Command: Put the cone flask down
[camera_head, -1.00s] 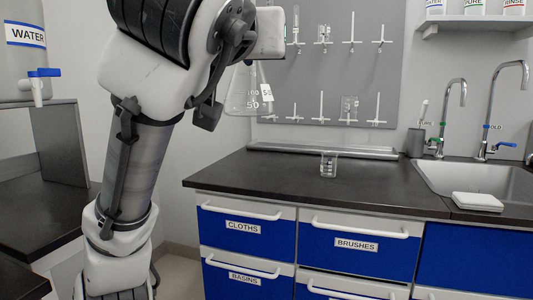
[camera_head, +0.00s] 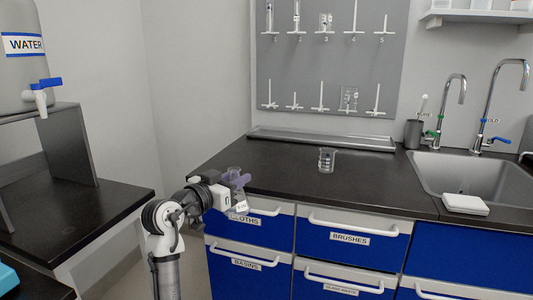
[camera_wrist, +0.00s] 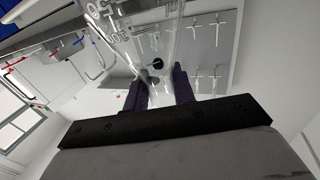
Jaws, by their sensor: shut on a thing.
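The cone flask (camera_head: 237,211) is clear glass with a small white label. In the head view it is at the front left edge of the dark counter (camera_head: 285,182), in front of the CLOTHS drawer. My gripper (camera_head: 238,181) has purplish fingers and is shut on the flask. In the wrist view the flask (camera_wrist: 140,35) rises between the two dark fingers (camera_wrist: 159,93), with printed markings on its glass. I cannot tell whether its base touches anything; it seems to overlap the drawer front rather than rest on the top.
A small glass beaker (camera_head: 327,160) stands mid-counter. A grey tray (camera_head: 320,140) lies along the wall under the pegboard (camera_head: 330,60). The sink (camera_head: 470,180) and a white box (camera_head: 465,203) are to the right. Counter around the beaker is clear.

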